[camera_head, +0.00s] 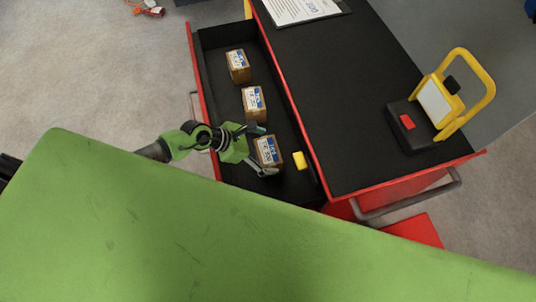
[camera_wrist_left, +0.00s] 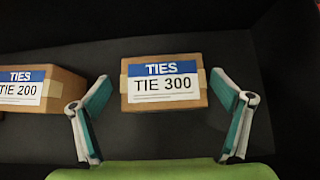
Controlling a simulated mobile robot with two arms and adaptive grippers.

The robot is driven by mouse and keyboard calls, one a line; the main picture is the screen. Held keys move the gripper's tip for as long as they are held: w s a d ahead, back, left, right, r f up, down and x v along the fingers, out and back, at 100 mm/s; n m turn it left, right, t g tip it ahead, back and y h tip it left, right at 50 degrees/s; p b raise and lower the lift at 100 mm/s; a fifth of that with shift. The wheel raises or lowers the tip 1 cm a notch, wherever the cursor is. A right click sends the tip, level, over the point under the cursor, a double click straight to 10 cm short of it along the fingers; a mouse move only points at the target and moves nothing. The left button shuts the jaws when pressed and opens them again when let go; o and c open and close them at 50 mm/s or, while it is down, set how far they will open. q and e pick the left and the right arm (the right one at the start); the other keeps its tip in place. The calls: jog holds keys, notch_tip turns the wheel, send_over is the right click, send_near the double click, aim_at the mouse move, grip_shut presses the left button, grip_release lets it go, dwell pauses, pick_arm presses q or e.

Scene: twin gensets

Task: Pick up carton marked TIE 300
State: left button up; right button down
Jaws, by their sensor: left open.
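The carton marked TIE 300 (camera_wrist_left: 163,84) is a small brown box with a blue and white TIES label. In the head view the nearest carton in the drawer (camera_head: 268,151) is this one. My left gripper (camera_head: 262,150) is open around it. In the left wrist view the fingertips (camera_wrist_left: 164,106) stand apart on either side of the carton, with dark gaps between them and its sides. The gripper's green palm is at the bottom edge. My right gripper is not in view.
A carton marked TIE 200 (camera_wrist_left: 35,88) lies left of it in the wrist view. A third carton (camera_head: 238,66) sits at the drawer's far end. A yellow object (camera_head: 300,160) is close by on the right.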

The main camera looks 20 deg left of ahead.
pick_arm(q)
jog(key=shift+x, duration=2.7)
jog(key=shift+s+d, duration=0.1)
jog(key=shift+s, duration=0.15)
jog(key=c, duration=1.2)
